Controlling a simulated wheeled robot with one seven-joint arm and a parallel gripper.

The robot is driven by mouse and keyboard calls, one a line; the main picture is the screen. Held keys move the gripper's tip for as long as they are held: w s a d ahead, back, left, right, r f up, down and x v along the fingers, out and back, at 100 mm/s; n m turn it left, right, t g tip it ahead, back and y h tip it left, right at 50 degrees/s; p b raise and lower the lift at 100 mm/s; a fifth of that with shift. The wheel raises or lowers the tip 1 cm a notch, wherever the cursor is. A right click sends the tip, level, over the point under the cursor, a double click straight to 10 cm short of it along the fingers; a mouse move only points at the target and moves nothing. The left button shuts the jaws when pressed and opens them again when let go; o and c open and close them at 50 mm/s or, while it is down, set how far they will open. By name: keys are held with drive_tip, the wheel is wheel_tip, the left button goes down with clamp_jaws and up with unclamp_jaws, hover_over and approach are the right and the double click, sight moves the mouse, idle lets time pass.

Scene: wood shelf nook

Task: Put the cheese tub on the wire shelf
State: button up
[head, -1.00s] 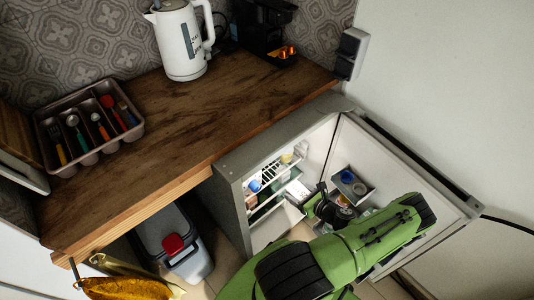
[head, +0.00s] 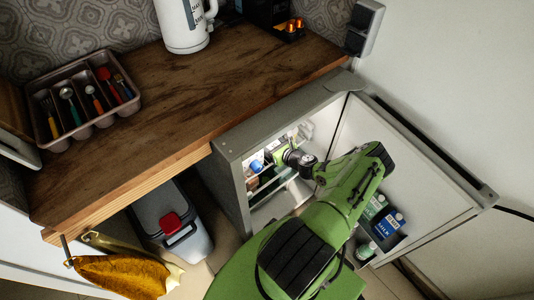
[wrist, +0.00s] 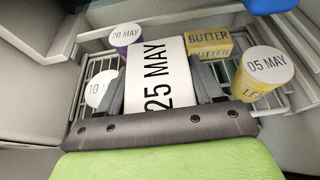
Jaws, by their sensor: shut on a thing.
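My gripper (wrist: 160,85) is shut on a white tub (wrist: 158,72) with a flat top marked 25 MAY, which I take for the cheese tub; no cheese label is legible. One finger lies on each side of it. The wire shelf (wrist: 88,76) shows around and behind the tub in the wrist view. Whether the tub's base touches the wires is hidden. In the head view my gripper (head: 290,158) reaches inside the open fridge (head: 232,185), at the lit shelf, and the held tub cannot be made out.
On the wire shelf stand a purple tub (wrist: 125,36), a white-lidded 10 MAY tub (wrist: 99,88), butter (wrist: 208,44) and a yellow 05 MAY tub (wrist: 262,72). A blue lid (wrist: 270,5) shows at the top edge. The open door (head: 420,175) holds bottles (head: 387,222).

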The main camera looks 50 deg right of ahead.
drive_tip(key=shift+w+d, duration=0.1)
drive_tip(key=shift+w, duration=0.95)
wheel_tip(320, 180, down, 3)
drive_tip(key=shift+r+b, duration=0.1)
drive_tip(key=shift+b, duration=0.7)
wheel_tip(320, 180, down, 4)
drive_tip(key=b, duration=0.2)
drive_tip(key=shift+w+f+b, duration=0.1)
drive_tip(key=shift+f+b, duration=0.15)
drive_tip(key=shift+b, duration=0.05)
drive_tip(key=shift+r, duration=0.15)
drive_tip(key=o, duration=0.9)
